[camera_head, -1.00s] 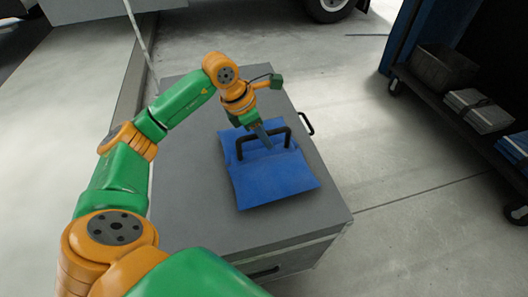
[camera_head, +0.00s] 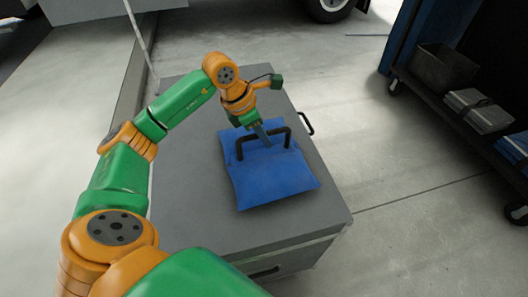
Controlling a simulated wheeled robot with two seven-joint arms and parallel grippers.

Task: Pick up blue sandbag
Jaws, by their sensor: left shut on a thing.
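The blue sandbag (camera_head: 272,180) lies on top of a grey case (camera_head: 190,195), with a black handle (camera_head: 276,132) standing up from it. My left gripper (camera_head: 264,138) comes in from the upper left, pointing down at the handle. It is shut on the handle; the fingertips are small and partly hidden by the gripper body. The sandbag appears to rest on the case lid. My right gripper does not show.
A dark cart at the right holds a dark bin (camera_head: 443,68), grey folded bags (camera_head: 480,110) and a blue item (camera_head: 515,147). A thin pale pole (camera_head: 138,38) stands behind the case. Concrete floor (camera_head: 400,225) is clear between case and cart.

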